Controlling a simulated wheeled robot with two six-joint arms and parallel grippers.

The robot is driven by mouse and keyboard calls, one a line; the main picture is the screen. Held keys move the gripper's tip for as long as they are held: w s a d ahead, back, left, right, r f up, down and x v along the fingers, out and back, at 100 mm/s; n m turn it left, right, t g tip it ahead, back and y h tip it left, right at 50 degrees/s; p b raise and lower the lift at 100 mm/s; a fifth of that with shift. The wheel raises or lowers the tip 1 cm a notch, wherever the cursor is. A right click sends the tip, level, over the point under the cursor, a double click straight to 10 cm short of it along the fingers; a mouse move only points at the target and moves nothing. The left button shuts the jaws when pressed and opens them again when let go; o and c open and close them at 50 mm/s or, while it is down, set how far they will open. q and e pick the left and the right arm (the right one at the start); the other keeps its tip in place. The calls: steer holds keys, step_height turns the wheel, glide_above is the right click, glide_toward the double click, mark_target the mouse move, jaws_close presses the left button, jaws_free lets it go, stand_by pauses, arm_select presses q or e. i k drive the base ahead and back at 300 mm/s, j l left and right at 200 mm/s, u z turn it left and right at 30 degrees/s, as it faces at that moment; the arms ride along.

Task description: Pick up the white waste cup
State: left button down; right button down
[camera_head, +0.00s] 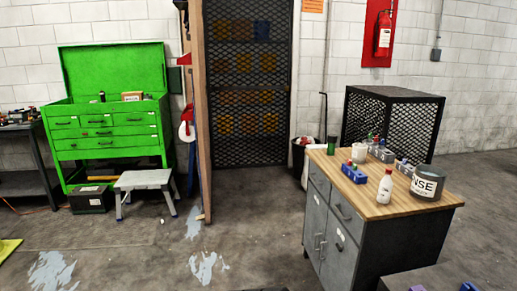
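A white cup (359,152) stands upright on the wooden top of the grey cabinet (365,196), near its back edge, at the right of the head view. It looks like the white waste cup; its inside is too small to make out. Neither of my grippers is in view.
Around the cup stand a green cup (332,145), a blue tray (354,173), a white bottle (385,187) and a grey tub (427,182) with partly visible lettering. A step stool (145,184) stands at left. Open floor lies left of the cabinet.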

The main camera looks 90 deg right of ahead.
mark_target(360, 150)
steer(key=z, duration=3.55)
steer(key=i+j+z, duration=0.1)
steer(key=z, duration=0.65)
steer(key=i+j, duration=0.05)
steer(key=i, duration=0.05)
